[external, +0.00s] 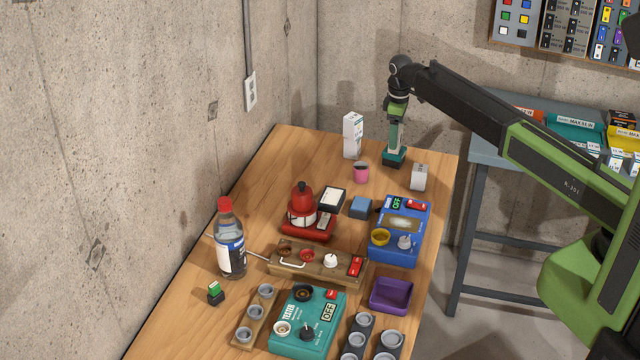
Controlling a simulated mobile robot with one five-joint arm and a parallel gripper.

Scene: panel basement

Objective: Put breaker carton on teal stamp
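A tall white carton (352,140) with blue print stands upright at the back of the wooden table. A smaller white box (418,177) is near the right edge; I cannot tell for certain which of the two is the breaker carton. My gripper (396,143) points down at the table's back, between the two and apart from both. A teal block (394,157) sits directly below it, probably the teal stamp; the gripper hides part of it. I cannot tell whether the fingers touch the block or how wide they are.
A pink cup (361,172) stands in front of my gripper. Nearer are a blue block (360,208), a red device (303,213), a blue panel box (407,240), a wooden switch board (310,266), a bottle (230,240), a teal tester (309,325) and a purple tray (391,295).

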